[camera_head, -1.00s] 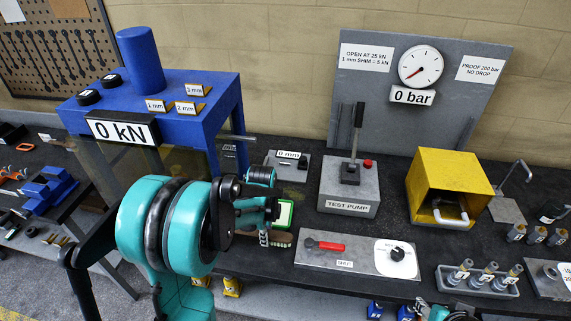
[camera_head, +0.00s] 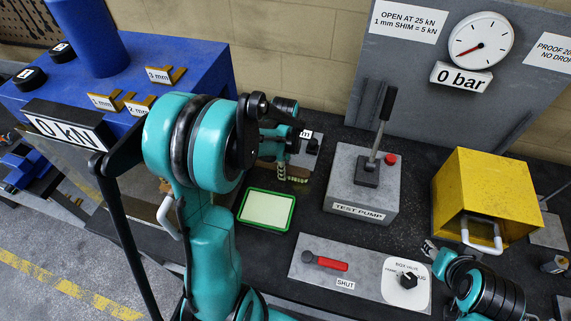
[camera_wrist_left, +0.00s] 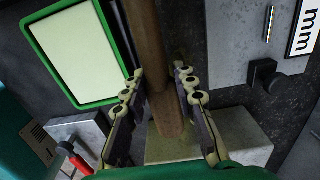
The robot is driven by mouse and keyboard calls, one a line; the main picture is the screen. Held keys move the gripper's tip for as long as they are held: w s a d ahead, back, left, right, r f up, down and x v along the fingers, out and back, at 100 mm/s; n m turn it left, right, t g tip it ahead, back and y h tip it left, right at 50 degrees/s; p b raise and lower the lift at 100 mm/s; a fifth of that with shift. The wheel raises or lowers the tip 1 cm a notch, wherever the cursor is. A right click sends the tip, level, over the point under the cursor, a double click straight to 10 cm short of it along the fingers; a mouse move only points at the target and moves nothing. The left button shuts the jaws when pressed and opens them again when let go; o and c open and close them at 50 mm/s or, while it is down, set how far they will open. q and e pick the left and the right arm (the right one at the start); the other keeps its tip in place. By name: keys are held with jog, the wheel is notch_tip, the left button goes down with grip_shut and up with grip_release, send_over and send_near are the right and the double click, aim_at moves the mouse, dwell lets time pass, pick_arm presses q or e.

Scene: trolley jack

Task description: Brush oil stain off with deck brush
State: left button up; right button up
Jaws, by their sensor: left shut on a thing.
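My left gripper (camera_head: 284,172) is over the bench beyond the green-rimmed panel, low by the small mm plate. In the left wrist view its two fingers (camera_wrist_left: 158,88) are closed around a brown wooden handle (camera_wrist_left: 145,35), which I take for the deck brush. The handle runs from the top edge down between the fingers. A pale block (camera_wrist_left: 225,140) lies at its lower end, and I cannot tell whether it is the brush head. My right gripper (camera_head: 432,250) is small beside the knob plate, its jaws unclear. I cannot make out an oil stain.
The green-rimmed panel (camera_head: 266,210) lies on the dark bench. The test pump (camera_head: 362,190) with its lever stands to the right. A plate with a red handle (camera_head: 325,263) is in front, and a yellow box (camera_head: 485,195) is further right. A blue press (camera_head: 150,60) stands at left.

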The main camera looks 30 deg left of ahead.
aim_at(284, 186)
pick_arm(q)
jog(key=shift+f, duration=0.2)
notch_tip(284, 186, down, 6)
jog(key=b, duration=0.5)
jog(key=shift+r, duration=0.25)
jog(key=shift+f+b, duration=0.6)
jog(key=shift+b, duration=0.05)
dwell(0.4)
jog(key=shift+s, duration=0.1)
